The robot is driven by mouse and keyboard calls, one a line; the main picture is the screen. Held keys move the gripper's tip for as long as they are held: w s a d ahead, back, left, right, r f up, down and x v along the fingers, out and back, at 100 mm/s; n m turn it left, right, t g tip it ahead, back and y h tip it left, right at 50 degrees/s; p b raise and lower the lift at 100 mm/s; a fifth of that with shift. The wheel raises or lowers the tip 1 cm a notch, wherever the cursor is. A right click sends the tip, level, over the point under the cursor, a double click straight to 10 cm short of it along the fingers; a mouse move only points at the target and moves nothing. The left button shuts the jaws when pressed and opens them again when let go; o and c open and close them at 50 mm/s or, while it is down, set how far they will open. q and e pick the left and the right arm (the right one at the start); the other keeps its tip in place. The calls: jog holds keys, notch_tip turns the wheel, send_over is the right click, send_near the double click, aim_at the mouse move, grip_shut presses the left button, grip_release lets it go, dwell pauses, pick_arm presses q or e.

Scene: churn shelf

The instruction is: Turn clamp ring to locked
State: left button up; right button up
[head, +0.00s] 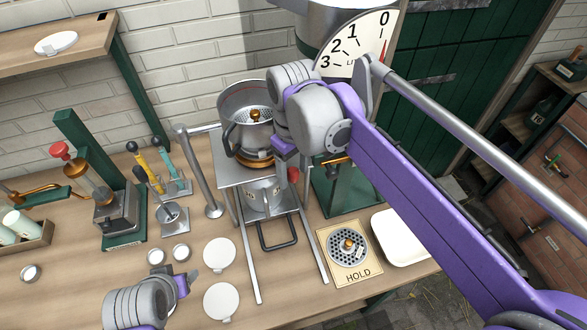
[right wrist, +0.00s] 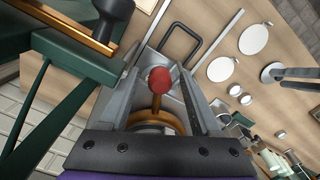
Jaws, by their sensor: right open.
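The brass clamp ring (head: 254,161) sits under the steel pot (head: 244,117), on top of the container in the stand. Its handle has a red knob (head: 293,174), which also shows in the right wrist view (right wrist: 160,80) on a brass stem. My right gripper (head: 285,150) is beside the ring, pointing down. In the right wrist view its grey fingers are open, one on each side of the red knob and stem. Contact with the stem cannot be told. My left gripper (head: 183,284) is low at the left, over the table edge; its finger gap is unclear.
A metal post (head: 213,209) stands left of the stand. A green stand (head: 338,190) is close on the right. A strainer disc (head: 348,245) lies on the HOLD plate beside a white tray (head: 402,238). White lids (head: 220,301) lie on the table. A dial (head: 357,45) is above.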

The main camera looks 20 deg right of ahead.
grip_shut()
dwell(1.3)
